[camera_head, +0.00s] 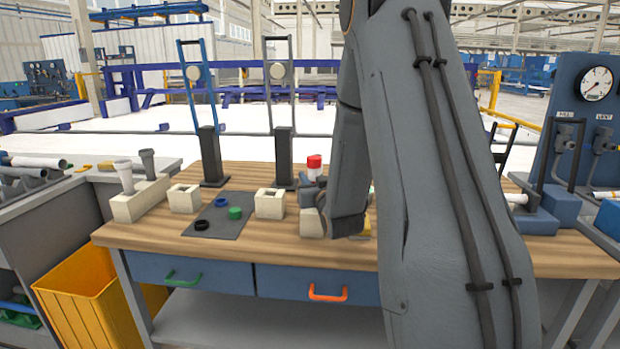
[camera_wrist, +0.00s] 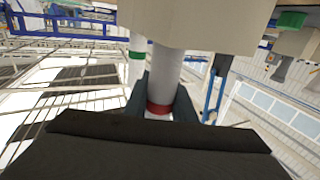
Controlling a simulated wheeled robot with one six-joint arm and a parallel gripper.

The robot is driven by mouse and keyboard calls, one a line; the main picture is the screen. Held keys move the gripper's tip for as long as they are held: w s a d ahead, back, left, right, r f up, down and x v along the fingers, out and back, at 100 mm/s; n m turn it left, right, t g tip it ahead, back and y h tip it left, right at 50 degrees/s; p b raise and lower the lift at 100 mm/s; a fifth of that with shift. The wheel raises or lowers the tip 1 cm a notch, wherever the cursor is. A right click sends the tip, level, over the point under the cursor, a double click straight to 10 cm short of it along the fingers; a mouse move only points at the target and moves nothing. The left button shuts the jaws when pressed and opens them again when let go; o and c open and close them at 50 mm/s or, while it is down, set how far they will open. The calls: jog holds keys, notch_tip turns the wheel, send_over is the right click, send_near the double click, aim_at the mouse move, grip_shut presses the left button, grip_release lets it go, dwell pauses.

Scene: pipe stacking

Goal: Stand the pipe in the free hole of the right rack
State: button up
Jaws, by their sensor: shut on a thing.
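My gripper (camera_wrist: 162,92) is shut on a white pipe (camera_wrist: 164,72), its dark fingers on either side near a red band at one end. The pipe's other end runs up to the edge of a beige block (camera_wrist: 205,22), where it passes from sight; I cannot tell if it is in a hole. A second white pipe with a green band (camera_wrist: 137,45) is just left of it. In the head view, a white pipe with a red top (camera_head: 314,165) shows left of my arm.
On the wooden bench (camera_head: 200,246), a beige rack (camera_head: 140,204) at left holds two pipes. Two hollow beige blocks (camera_head: 184,198) (camera_head: 270,205) flank a grey mat (camera_head: 218,224) with coloured rings. Two dark upright stands (camera_head: 212,160) (camera_head: 283,160) are behind. A gauge panel (camera_head: 585,100) is at right.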

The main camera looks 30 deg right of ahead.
jog(key=shift+f+b, duration=0.9)
jog(key=shift+f, duration=0.4)
jog(key=o, duration=1.1)
jog(key=shift+s, duration=0.15)
jog(key=v, duration=0.7)
jog(key=shift+s, duration=0.3)
